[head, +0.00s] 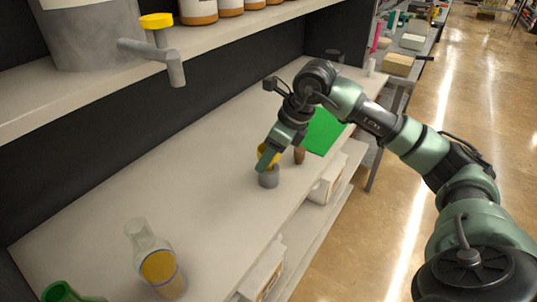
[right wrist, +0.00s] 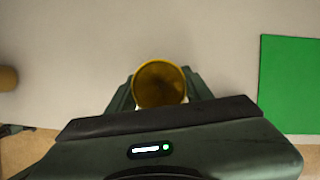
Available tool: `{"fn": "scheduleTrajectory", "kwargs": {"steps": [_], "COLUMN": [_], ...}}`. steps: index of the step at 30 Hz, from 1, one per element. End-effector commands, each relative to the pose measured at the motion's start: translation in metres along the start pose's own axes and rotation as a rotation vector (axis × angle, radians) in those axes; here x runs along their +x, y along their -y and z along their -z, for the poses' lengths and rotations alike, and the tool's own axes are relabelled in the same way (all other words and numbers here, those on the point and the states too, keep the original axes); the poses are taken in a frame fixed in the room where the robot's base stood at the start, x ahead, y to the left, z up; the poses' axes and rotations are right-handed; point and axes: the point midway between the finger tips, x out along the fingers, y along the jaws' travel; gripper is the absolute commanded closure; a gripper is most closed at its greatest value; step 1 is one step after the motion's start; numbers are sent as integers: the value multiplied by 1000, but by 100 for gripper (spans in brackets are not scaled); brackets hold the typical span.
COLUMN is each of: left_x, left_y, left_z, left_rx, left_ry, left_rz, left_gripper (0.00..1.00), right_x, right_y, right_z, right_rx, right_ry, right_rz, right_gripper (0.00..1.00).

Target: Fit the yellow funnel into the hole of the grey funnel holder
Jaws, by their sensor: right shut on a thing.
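The yellow funnel (head: 262,150) is held in my right gripper (head: 266,160), partly hidden behind the fingers. In the right wrist view the funnel (right wrist: 160,84) shows its round open mouth from above, between the two green fingers (right wrist: 160,92), which are shut on it. My left gripper is not in view.
A clear container with yellow content (head: 158,268) and a green round item (head: 62,292) are at the lower left. A shelf (head: 190,52) overhangs behind; the bench (head: 185,185) middle is clear.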

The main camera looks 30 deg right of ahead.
Motion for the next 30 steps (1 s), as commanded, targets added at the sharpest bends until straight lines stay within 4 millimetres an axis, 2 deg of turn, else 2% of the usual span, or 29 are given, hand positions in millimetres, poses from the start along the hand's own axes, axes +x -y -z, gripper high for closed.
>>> {"fn": "scheduleTrajectory", "kwargs": {"steps": [13,29,30], "left_x": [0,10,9], "left_y": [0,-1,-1], "left_z": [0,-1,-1], "left_rx": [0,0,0], "left_ry": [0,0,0], "left_rz": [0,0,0], "left_gripper": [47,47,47], "right_x": [0,10,10], "right_y": [0,0,0], "right_z": [0,5,4], "right_rx": [0,0,0], "right_ry": [0,0,0], "right_rz": [0,0,0], "right_gripper": [89,89,44]}}
